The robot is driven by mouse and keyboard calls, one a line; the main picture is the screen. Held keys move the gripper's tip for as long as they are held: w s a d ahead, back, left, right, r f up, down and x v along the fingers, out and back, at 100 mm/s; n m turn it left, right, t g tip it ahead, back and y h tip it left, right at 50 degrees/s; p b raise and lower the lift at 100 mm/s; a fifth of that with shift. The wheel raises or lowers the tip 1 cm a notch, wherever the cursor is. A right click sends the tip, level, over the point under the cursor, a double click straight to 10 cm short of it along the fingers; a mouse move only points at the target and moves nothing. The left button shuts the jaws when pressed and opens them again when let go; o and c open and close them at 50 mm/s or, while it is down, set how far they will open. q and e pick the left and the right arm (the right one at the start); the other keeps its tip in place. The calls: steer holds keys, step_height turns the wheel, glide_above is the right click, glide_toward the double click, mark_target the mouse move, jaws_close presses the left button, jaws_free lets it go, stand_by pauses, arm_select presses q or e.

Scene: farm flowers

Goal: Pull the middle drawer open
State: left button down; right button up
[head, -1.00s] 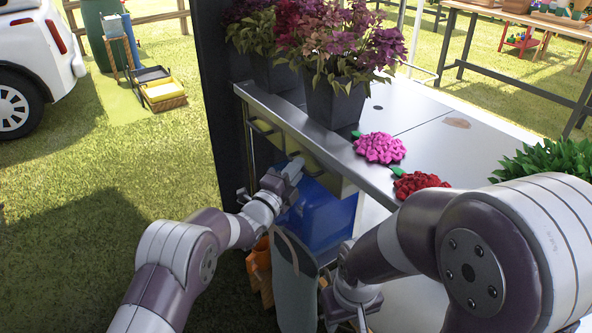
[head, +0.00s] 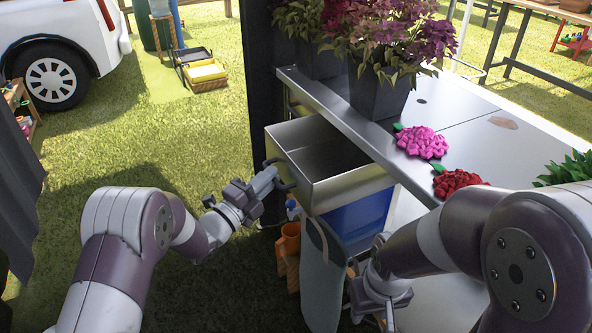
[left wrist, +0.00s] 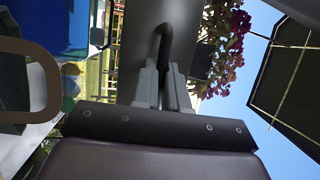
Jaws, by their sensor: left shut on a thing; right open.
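A grey metal drawer (head: 335,192) stands pulled well out of the front of the steel table (head: 465,150) in the head view. Its inside looks empty. My left gripper (head: 272,180) is at the drawer's front, shut on its dark handle (head: 287,186). In the left wrist view the two grey fingers (left wrist: 162,88) close around the dark curved handle (left wrist: 165,42) on the drawer's front panel (left wrist: 140,60). My right gripper (head: 385,312) is open and empty, low beside the table front. The other drawers are mostly hidden behind the open one.
A blue bin (head: 360,215) is under the drawer. A grey-green bag (head: 322,275) and orange pots (head: 289,245) stand below it. Potted purple flowers (head: 380,90), a pink flower (head: 421,142) and a red flower (head: 458,183) are on the tabletop. Open grass lies left.

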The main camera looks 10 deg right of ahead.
arm_select(q)
steer(key=shift+s+a+f, duration=0.1)
steer(key=shift+s+a, duration=0.15)
steer(key=shift+a, duration=0.4)
steer(key=shift+s+a+r, duration=0.1)
steer(key=shift+s+a, duration=0.15)
steer(key=shift+a, duration=0.45)
steer(key=shift+s+a+f, duration=0.1)
steer(key=shift+s+a, duration=0.15)
steer(key=shift+a, duration=0.4)
steer(key=c, duration=1.2)
jaws_free()
steer(key=p+v, duration=0.2)
steer(key=v, duration=1)
steer(key=shift+s+a, duration=0.15)
steer(key=shift+a, duration=0.1)
